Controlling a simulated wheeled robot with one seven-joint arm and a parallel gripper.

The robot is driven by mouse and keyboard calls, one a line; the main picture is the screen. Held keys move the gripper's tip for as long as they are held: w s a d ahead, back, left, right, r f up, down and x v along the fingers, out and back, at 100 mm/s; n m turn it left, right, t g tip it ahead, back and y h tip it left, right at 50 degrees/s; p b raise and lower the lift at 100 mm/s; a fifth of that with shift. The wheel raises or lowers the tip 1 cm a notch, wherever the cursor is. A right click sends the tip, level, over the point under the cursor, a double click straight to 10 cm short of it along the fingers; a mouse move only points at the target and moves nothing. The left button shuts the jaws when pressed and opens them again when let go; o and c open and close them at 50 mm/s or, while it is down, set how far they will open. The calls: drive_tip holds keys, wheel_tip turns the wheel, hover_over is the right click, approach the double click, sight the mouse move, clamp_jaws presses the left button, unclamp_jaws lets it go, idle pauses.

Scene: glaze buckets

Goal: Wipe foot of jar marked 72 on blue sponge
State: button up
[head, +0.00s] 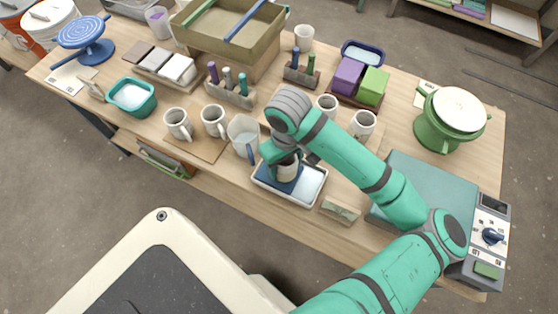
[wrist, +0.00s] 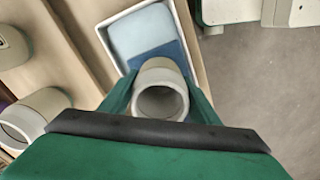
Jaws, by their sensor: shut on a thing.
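A pale grey, cup-like jar (head: 288,172) is held between the fingers of my gripper (head: 284,160). In the wrist view my gripper (wrist: 160,104) has a finger on each side of the jar (wrist: 160,92), whose round open mouth faces the camera. The jar is over the dark blue sponge (head: 290,187) in a white-rimmed tray (head: 318,193). The sponge (wrist: 172,54) also shows behind the jar in the wrist view. The jar's foot is hidden, so I cannot tell whether it touches the sponge. No number is readable on the jar.
A clear jug (head: 243,135) stands just left of the tray, beside mugs (head: 213,120) on a board. A small card stand (head: 340,210) is right of the tray. More mugs (head: 363,124) stand behind my arm.

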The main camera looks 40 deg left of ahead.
drive_tip(key=shift+w+d, duration=0.2)
drive_tip(key=shift+d, duration=0.65)
drive_tip(key=shift+s+a, duration=0.25)
drive_tip(key=shift+a, duration=0.9)
drive_tip(key=shift+s+a, duration=0.3)
drive_tip(key=shift+a, duration=0.8)
drive_tip(key=shift+s+a, duration=0.25)
drive_tip(key=shift+a, duration=0.9)
wheel_tip(320, 180, up, 7)
drive_tip(key=shift+f, duration=0.1)
